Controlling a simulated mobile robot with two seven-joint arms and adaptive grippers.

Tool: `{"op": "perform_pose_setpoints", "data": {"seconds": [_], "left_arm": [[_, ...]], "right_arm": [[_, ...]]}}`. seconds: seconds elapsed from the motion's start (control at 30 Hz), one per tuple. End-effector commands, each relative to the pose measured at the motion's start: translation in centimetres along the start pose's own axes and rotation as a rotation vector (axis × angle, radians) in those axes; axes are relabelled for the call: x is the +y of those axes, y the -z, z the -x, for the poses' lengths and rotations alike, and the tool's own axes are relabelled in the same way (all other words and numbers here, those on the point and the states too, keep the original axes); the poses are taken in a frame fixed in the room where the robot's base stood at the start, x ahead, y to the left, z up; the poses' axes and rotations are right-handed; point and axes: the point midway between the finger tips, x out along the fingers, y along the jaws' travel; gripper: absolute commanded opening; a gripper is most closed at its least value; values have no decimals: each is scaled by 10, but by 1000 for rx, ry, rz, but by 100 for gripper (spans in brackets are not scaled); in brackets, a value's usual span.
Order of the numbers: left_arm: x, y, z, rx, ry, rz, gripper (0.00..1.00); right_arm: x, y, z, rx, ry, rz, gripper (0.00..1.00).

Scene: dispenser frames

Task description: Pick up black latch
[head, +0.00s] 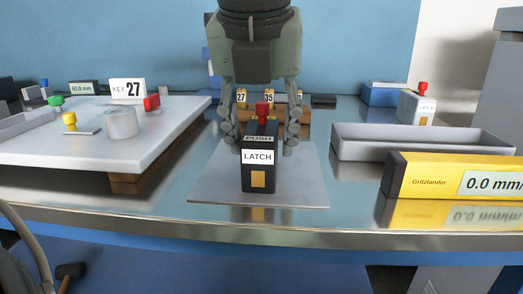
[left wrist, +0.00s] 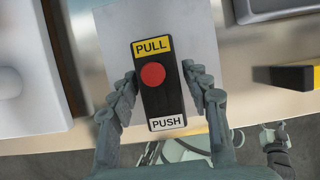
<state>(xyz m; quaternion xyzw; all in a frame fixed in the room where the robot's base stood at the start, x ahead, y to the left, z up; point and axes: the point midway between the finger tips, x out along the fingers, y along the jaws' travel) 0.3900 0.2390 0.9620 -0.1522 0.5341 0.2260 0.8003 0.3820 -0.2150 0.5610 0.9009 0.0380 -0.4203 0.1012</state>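The black latch (head: 259,177) stands upright on a thin grey plate (head: 308,190) in the middle of the table. It has a white LATCH label, a red knob on top and a yellow patch low on its front. The left wrist view shows the latch (left wrist: 160,100) from above, with a yellow PULL label and a white PUSH label beside the red knob. My left gripper (head: 263,142) comes down from above, its fingers open on either side of the latch. In the left wrist view my left gripper (left wrist: 159,76) shows narrow gaps beside the latch.
A white board (head: 60,150) with a grey cylinder (head: 121,123) and coloured knobs lies to the left. A grey tray (head: 400,150) and a yellow gauge block (head: 440,180) are to the right. Numbered blocks (head: 290,113) stand behind the latch.

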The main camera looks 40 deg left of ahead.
Motion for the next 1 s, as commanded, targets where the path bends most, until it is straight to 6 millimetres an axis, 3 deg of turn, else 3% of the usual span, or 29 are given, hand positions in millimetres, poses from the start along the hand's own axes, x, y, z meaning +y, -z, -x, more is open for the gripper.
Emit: {"op": "perform_pose_setpoints", "data": {"seconds": [0.07,0.33,0.77,1.0], "left_arm": [[0,0,0,0,0,0,34],[0,0,0,0,0,0,1],[0,-4,8,-4,0,0,0],[-1,-18,42,-7,1,2,0]], "right_arm": [[0,0,0,0,0,0,60],[0,0,0,-2,0,1,60],[0,-1,0,-6,-1,1,60],[4,-7,2,-37,-7,-1,60]]}}
